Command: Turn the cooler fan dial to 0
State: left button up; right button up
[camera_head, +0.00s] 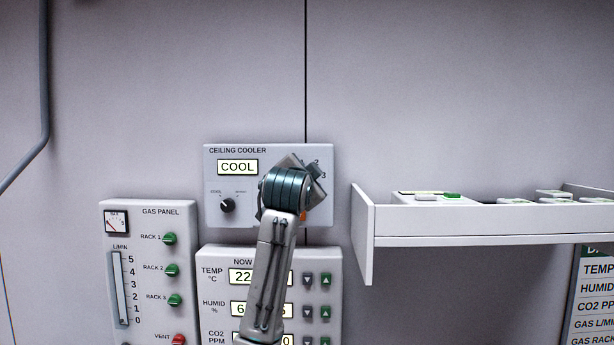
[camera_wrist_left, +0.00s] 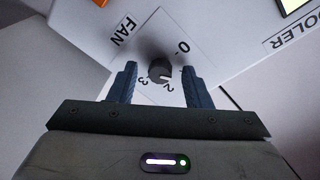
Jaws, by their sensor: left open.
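The cooler fan dial (camera_wrist_left: 158,70) is a dark round knob on the white ceiling cooler panel (camera_head: 222,186). In the left wrist view the FAN label and the numerals 0, 2 and 3 show around it; the 1 is not clear. A pale mark shows on its lower side, but its exact setting is hard to read. My left gripper (camera_wrist_left: 159,76) is open, with one fingertip on each side of the dial and gaps visible. In the head view my left arm hides the dial, with 2 and 3 showing beside my wrist.
A second black knob (camera_head: 227,205) sits left on the cooler panel, under the COOL display (camera_head: 237,167). The gas panel (camera_head: 150,208) is at left, and a control panel (camera_head: 214,310) is below. A white shelf (camera_head: 440,240) juts out at right.

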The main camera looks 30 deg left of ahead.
pick_arm(q)
jog(key=shift+c, duration=0.3)
grip_shut()
jog(key=n+y+b, duration=0.1)
jog(key=n+b, duration=0.4)
jog(key=n, duration=0.1)
jog(key=n+b, duration=0.5)
jog(key=n, duration=0.1)
jog(key=shift+d+f+n+t+y+b, duration=0.2)
jog(key=shift+n+t+y+b, duration=0.1)
jog(key=shift+t+y, duration=0.1)
